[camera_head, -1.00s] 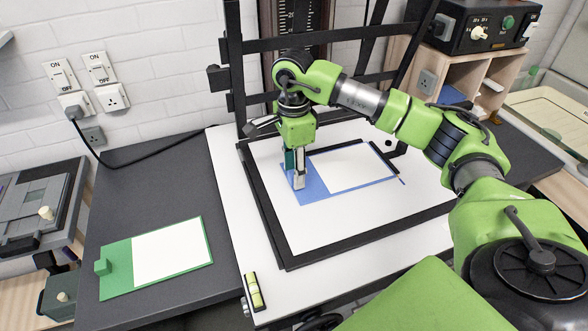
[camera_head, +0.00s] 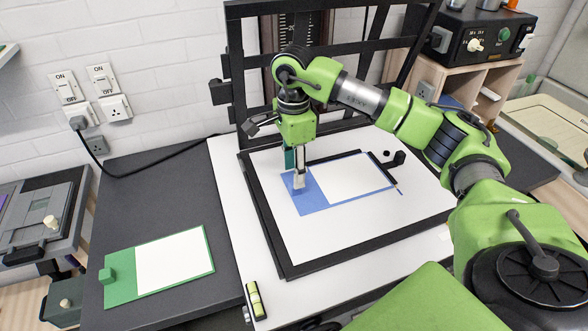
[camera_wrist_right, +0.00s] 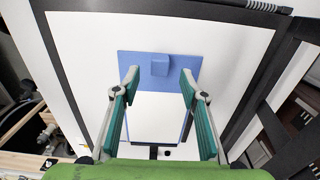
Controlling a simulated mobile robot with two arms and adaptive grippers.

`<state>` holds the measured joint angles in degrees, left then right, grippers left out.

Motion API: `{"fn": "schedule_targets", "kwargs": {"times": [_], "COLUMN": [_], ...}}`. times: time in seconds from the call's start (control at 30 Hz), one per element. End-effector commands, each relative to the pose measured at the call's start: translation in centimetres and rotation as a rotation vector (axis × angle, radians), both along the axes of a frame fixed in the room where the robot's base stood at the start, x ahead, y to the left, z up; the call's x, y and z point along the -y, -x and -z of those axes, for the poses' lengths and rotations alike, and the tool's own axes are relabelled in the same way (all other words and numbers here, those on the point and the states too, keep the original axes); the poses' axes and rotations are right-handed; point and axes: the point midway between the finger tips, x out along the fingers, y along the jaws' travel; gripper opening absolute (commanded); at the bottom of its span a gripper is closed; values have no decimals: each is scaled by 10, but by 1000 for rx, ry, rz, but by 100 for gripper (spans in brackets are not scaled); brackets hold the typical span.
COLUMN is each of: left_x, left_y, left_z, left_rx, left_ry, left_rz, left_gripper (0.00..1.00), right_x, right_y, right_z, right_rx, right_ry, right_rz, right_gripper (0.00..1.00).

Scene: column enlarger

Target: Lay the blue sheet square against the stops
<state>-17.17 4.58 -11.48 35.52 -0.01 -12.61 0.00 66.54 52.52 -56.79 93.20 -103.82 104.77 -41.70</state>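The blue sheet (camera_head: 313,203) lies on the white board, its white panel (camera_head: 348,175) to the right. Its raised blue block shows in the wrist view (camera_wrist_right: 159,66). One dark stop bar (camera_head: 334,158) runs along the sheet's back edge; another dark piece (camera_head: 393,184) is at its right end. I cannot tell whether the edges touch them. My right gripper (camera_head: 297,181) is over the blue part, fingers down. In the wrist view it (camera_wrist_right: 159,80) is open, with clear gaps between the fingers and the block. My left gripper is not in view.
A black frame (camera_head: 262,225) borders the white board (camera_head: 330,235), and a dark column (camera_head: 238,75) rises behind it. A black block (camera_head: 398,158) stands right of the sheet. A green sheet (camera_head: 124,292) with a white panel lies on the dark bench. The board's front area is clear.

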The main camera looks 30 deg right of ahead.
Motion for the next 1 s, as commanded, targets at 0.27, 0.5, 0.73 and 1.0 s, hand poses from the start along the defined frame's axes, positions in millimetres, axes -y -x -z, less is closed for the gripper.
{"fn": "schedule_targets", "kwargs": {"times": [0.27, 0.5, 0.73, 1.0], "left_x": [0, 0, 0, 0], "left_y": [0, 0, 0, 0], "left_z": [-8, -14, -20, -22], "left_rx": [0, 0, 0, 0], "left_ry": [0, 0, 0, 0], "left_rz": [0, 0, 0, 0], "left_gripper": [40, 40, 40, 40], "right_x": [0, 0, 0, 0], "right_y": [0, 0, 0, 0], "right_z": [-13, -22, -32, -35], "right_rx": [1, 1, 1, 0], "right_ry": [-1, -1, -1, 0], "right_rz": [0, 0, 0, 0], "right_gripper": [40, 40, 40, 40]}}
